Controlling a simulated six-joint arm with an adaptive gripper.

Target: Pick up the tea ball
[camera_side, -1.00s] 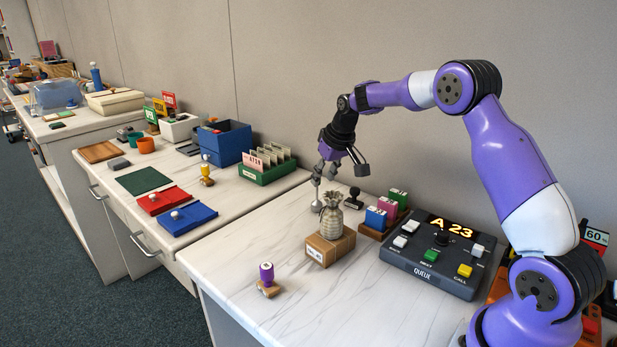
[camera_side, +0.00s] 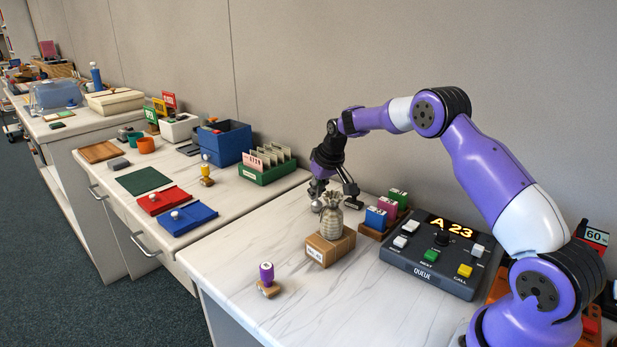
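Colored stamps (camera_side: 376,218) and a queue console (camera_side: 437,255) stand to the right. A purple-handled stamp (camera_side: 267,278) is at the front. The counter left of the jar is clear.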

